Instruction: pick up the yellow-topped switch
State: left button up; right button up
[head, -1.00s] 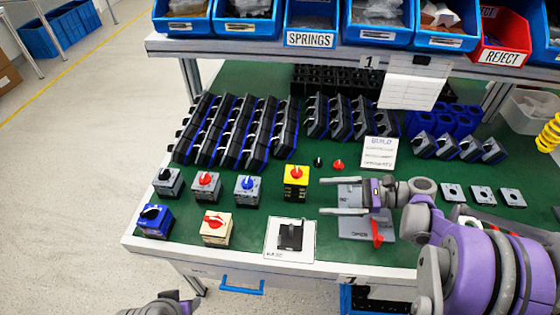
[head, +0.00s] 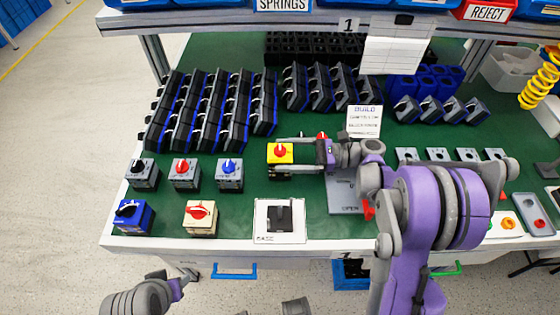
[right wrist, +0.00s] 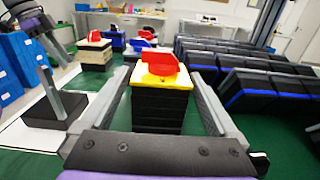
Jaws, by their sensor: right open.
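The yellow-topped switch (head: 281,153) has a red knob, a yellow top and a black body. It stands upright on the green table. My right gripper (head: 282,155) is open, reaching in from the right with a finger on either side of the switch. In the right wrist view the switch (right wrist: 158,95) stands between the two spread fingers, with gaps seen beside its body. Part of my left arm (head: 145,298) shows at the bottom left of the head view; the state of its gripper is not clear.
Grey switches with black, red (head: 184,173) and blue (head: 229,174) knobs stand left of it. A blue switch (head: 133,216), a cream switch (head: 200,217) and a black base on a white sheet (head: 279,234) are nearer. Rows of dark blocks (head: 210,110) stand behind.

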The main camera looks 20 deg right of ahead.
jog(key=shift+x, duration=0.9)
jog(key=shift+c, duration=0.3)
jog(key=c, duration=1.4)
